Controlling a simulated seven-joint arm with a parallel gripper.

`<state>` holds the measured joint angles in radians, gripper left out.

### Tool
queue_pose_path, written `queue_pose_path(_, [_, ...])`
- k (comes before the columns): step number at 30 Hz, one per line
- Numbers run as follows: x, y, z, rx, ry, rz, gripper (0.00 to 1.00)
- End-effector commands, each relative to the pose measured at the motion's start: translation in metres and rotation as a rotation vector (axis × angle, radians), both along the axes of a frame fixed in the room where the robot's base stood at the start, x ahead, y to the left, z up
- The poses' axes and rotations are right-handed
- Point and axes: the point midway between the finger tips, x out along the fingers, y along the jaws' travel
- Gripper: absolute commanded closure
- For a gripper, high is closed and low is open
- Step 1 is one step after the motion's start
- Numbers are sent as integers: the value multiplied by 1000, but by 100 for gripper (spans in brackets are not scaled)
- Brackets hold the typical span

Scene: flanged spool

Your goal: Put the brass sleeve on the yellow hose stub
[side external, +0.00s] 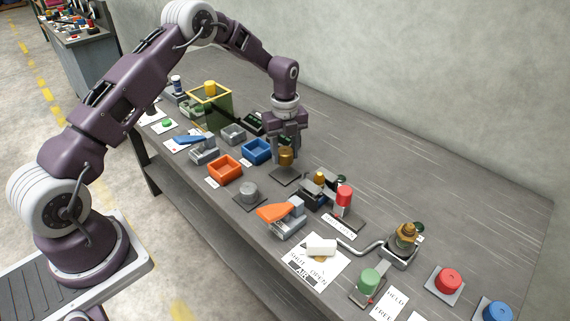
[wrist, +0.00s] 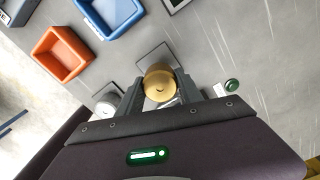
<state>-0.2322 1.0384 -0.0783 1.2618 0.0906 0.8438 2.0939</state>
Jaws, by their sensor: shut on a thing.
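My gripper (side external: 286,149) points down over the middle of the bench, shut on the brass sleeve (side external: 286,158). In the wrist view the sleeve (wrist: 160,78) is a round golden piece between my two fingers (wrist: 159,95). It is above or at a dark square pad (side external: 285,177); I cannot tell if it touches. A small yellow-orange piece (side external: 320,177) stands in a dark fixture just right of my gripper and may be the yellow hose stub. A yellow cylinder (side external: 210,87) also shows at a clear yellow-edged box; I cannot tell which is the stub.
An orange bin (side external: 225,169) and a blue bin (side external: 257,151) stand left of my gripper. A red cylinder (side external: 344,196), an orange-handled clamp (side external: 280,212) and a brass fitting on a grey pipe (side external: 406,236) stand to the right.

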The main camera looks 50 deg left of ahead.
Motion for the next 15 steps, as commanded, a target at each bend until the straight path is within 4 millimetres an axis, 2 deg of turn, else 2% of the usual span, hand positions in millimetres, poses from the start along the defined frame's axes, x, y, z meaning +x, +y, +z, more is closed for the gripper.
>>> queue_pose_path(1, [1, 0, 14, 0, -4, 0, 99])
queue_pose_path(3, [1, 0, 30, 1, -4, -1, 99])
queue_pose_path(6, [1, -3, 47, 0, -2, -3, 99])
queue_pose_path(8, [3, -12, 59, 1, -4, -4, 99])
queue_pose_path(15, [6, -88, 116, 0, -4, -6, 99])
